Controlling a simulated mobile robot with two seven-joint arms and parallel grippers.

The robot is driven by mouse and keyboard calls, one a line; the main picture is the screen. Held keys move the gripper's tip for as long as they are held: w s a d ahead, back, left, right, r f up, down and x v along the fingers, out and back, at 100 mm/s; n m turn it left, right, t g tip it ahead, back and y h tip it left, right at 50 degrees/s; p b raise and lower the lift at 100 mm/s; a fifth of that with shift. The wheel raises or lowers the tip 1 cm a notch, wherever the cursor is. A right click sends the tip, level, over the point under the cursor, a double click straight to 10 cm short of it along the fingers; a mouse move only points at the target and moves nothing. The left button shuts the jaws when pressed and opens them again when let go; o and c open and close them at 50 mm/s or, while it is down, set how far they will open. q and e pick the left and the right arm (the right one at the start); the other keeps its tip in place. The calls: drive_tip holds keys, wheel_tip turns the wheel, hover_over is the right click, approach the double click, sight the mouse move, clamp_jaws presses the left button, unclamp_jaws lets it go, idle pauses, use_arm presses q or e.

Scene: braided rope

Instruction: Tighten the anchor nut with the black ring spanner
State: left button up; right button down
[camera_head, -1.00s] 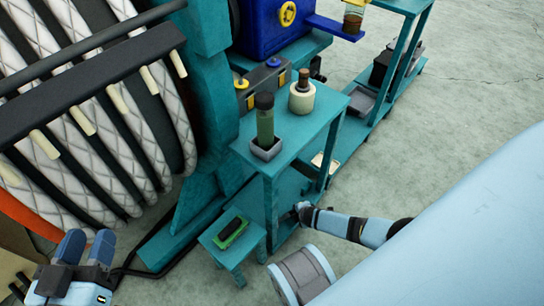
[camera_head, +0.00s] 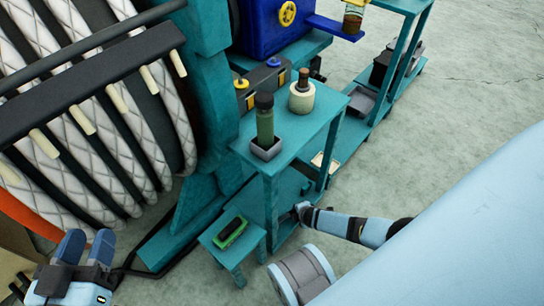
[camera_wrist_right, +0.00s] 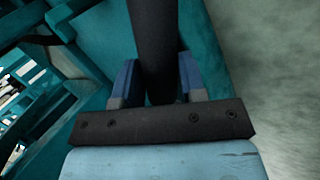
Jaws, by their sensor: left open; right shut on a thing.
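My right gripper (camera_wrist_right: 157,90) is shut on a straight dark bar (camera_wrist_right: 153,35), which looks like the handle of the black ring spanner. The bar runs up out of the top of the right wrist view, so its ring end is not seen. My left gripper (camera_head: 87,246) is at the lower left of the head view, with its two blue fingers apart and nothing between them. I cannot make out the anchor nut in either view.
A large reel of white braided rope (camera_head: 100,120) stands at the left. A teal table (camera_head: 315,125) holds a green bottle (camera_head: 265,125) and a cream jar (camera_head: 302,97). A low teal stool (camera_head: 215,245) bears a green-and-black brush-like item (camera_head: 232,232).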

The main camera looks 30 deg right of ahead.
use_arm(q)
drive_tip(key=shift+w+d+f, duration=0.1)
drive_tip(key=shift+f, duration=0.35)
drive_tip(key=shift+w+d+f, duration=0.1)
drive_tip(key=shift+f, duration=0.35)
use_arm(e)
drive_tip(key=shift+s+a+f, duration=0.35)
drive_tip(key=shift+f, duration=0.3)
drive_tip(key=shift+s+a+f, duration=0.3)
drive_tip(key=shift+a+f, duration=0.05)
drive_tip(key=shift+f, duration=0.25)
drive_tip(key=c, duration=0.8)
unclamp_jaws()
drive_tip(key=shift+d+r, duration=0.2)
drive_tip(key=shift+r, duration=0.4)
drive_tip(key=shift+o, duration=1)
drive_tip(key=p+v, duration=0.6)
drive_tip(key=shift+w+r, duration=0.25)
drive_tip(key=shift+r, duration=0.1)
use_arm(q)
wheel_tip(320, 180, up, 10)
drive_tip(key=s+n+t+p, duration=0.1)
drive_tip(key=n+p, duration=0.1)
drive_tip(key=p, duration=0.2)
drive_tip(key=shift+f+t, duration=0.2)
drive_tip(key=shift+t, duration=0.1)
use_arm(e)
drive_tip(key=v, duration=0.7)
drive_tip(key=shift+d+r, duration=0.45)
drive_tip(key=shift+r, duration=0.15)
